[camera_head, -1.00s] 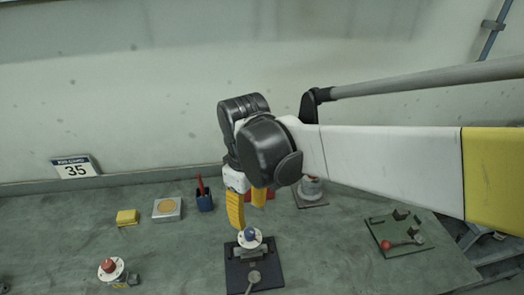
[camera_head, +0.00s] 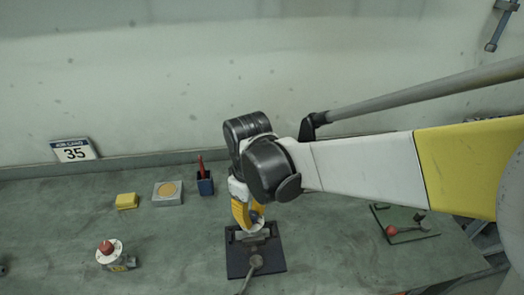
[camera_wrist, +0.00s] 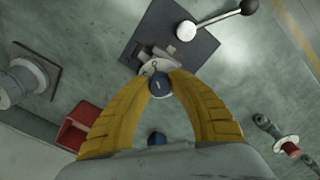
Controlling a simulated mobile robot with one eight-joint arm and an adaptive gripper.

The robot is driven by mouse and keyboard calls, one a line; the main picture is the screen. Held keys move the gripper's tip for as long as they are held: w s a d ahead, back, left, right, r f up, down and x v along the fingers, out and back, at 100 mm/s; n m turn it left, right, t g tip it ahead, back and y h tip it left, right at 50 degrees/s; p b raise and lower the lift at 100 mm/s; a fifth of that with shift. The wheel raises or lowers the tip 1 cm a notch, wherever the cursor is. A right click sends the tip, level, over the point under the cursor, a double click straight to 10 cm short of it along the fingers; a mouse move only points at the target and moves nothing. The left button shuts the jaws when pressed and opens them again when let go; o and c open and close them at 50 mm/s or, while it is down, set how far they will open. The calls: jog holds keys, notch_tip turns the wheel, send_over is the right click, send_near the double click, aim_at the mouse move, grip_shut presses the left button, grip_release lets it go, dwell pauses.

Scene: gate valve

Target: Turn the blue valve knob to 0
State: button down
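The blue valve knob (camera_head: 257,220) sits on a white dial (camera_head: 258,228) on a valve mounted on a dark base plate (camera_head: 240,262). In the wrist view the knob (camera_wrist: 159,86) lies between the tips of my two yellow fingers, with a light mark on its top. My gripper (camera_head: 251,216) is over the valve, its fingers closed in against both sides of the knob. The white dial (camera_wrist: 157,66) shows partly beyond the fingertips. The dial's figures are too small to read.
A red-knobbed valve (camera_head: 108,250) stands at the left. A green plate with a red-ended lever (camera_head: 400,228) is at the right. A sign reads 35 (camera_head: 73,150).

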aim_at(251, 214)
jog(key=shift+m, duration=0.4)
jog(key=c, duration=1.2)
grip_release()
jog(key=shift+o, duration=0.2)
notch_tip(251, 214, up, 12)
